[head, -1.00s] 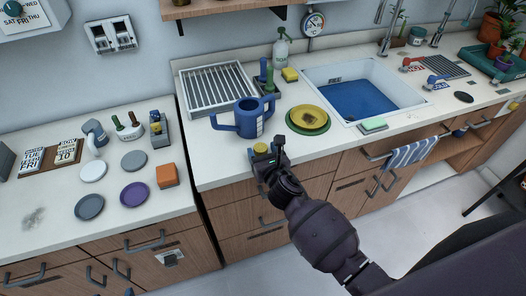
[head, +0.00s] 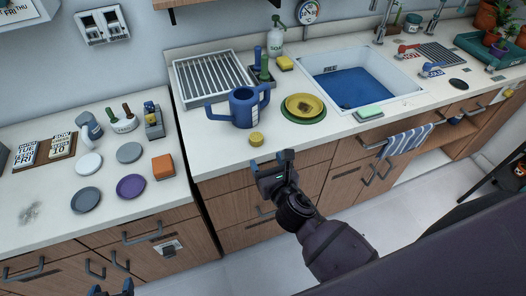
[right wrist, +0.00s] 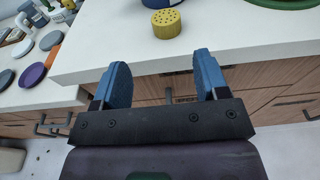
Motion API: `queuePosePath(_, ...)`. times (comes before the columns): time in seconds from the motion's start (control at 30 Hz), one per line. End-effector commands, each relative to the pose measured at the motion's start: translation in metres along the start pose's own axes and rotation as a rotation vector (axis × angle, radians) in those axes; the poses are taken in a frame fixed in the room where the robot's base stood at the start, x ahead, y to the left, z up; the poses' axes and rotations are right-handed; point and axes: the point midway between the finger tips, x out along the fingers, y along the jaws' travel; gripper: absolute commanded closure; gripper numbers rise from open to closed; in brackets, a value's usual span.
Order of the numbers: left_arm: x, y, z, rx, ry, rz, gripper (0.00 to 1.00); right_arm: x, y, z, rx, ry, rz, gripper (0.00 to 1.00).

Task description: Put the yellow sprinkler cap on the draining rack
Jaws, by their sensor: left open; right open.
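The yellow sprinkler cap (head: 256,139) stands on the white counter near its front edge, below the blue two-handled can. In the right wrist view the cap (right wrist: 166,23) shows holes in its top and sits beyond my fingers. My right gripper (head: 271,159) is open and empty, in front of the counter edge and short of the cap; its two blue fingers (right wrist: 160,80) are spread apart. The draining rack (head: 213,82), with pale slats, lies empty at the back left of this counter. Only the tips of my left gripper (head: 112,289) show at the bottom left edge; it is open.
The blue can (head: 243,107) stands between the cap and the rack. A yellow dish on a green plate (head: 303,107) is to its right, by the sink (head: 361,78). The left counter holds plates and an orange block (head: 162,167).

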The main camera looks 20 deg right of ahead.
Motion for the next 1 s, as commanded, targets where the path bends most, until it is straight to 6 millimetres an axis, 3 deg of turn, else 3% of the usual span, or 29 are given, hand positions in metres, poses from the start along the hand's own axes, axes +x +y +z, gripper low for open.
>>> queuePosePath(0.13, 0.0, 0.0, 0.0, 0.0, 0.0, 0.0, 0.32, -0.013, -0.001, 0.0, -0.001, 0.001, -0.001, 0.33)
queuePosePath(0.47, -0.001, 0.0, 0.001, 0.0, -0.001, 0.0, 0.32, -0.019, -0.004, -0.004, 0.072, 0.014, -0.006, 0.33)
queuePosePath(0.67, -0.001, 0.0, 0.002, -0.001, -0.005, -0.001, 0.32, -0.036, -0.022, -0.028, 0.513, 0.085, -0.046, 0.33)
queuePosePath(1.0, -0.002, 0.0, 0.004, -0.001, -0.008, -0.001, 0.32, -0.08, -0.059, -0.072, 1.519, 0.162, -0.22, 0.33)
